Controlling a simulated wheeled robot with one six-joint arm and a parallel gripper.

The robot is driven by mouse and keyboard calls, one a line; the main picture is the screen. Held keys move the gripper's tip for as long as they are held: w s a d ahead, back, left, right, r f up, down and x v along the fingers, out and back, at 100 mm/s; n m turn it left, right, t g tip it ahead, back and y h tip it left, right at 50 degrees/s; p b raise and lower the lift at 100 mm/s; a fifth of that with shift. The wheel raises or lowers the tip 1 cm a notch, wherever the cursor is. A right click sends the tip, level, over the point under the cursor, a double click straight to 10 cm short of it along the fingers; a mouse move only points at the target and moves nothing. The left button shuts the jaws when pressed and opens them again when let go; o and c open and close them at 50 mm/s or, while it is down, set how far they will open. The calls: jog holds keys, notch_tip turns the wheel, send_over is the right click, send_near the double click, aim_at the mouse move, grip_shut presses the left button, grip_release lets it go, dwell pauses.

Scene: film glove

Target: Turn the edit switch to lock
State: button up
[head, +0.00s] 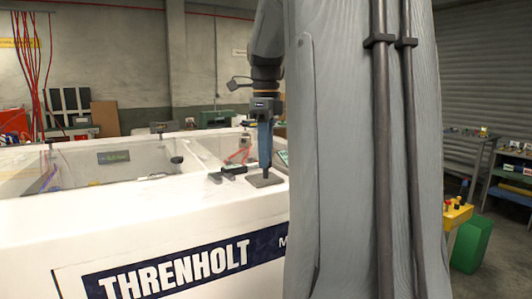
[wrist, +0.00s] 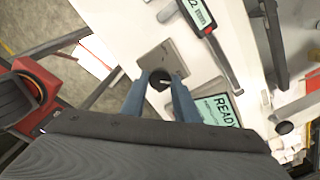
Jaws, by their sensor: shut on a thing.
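The edit switch (wrist: 159,76) is a small dark round knob on a square grey plate (wrist: 176,58) in the wrist view. A pale line or slot shows on the knob. My gripper (wrist: 160,83) has its two blue-grey fingers on either side of the knob and is shut on it. In the head view my gripper (head: 265,172) points straight down onto the grey plate (head: 268,182), on the white top of the machine. The knob is mostly hidden by the fingers there. I cannot read any lock marking on the plate.
A screen reading READY (wrist: 218,108) lies right of the switch in the wrist view. A dark-handled gauge with a display (wrist: 201,14) lies beyond the plate. The white THRENHOLT machine (head: 150,215) has open bays to the left. A red box (wrist: 38,88) stands off its edge.

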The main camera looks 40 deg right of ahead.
jog(key=n+p, duration=0.2)
jog(key=n, duration=0.2)
jog(key=shift+r+p, duration=0.1)
jog(key=shift+p, duration=0.3)
jog(key=n+p, duration=0.3)
jog(key=n, duration=0.1)
jog(key=n+p, duration=0.2)
jog(key=n, duration=0.3)
jog(key=shift+n+p, duration=1.3)
jog(key=shift+n, duration=0.8)
jog(key=o, duration=1.1)
jog(key=shift+c, duration=0.2)
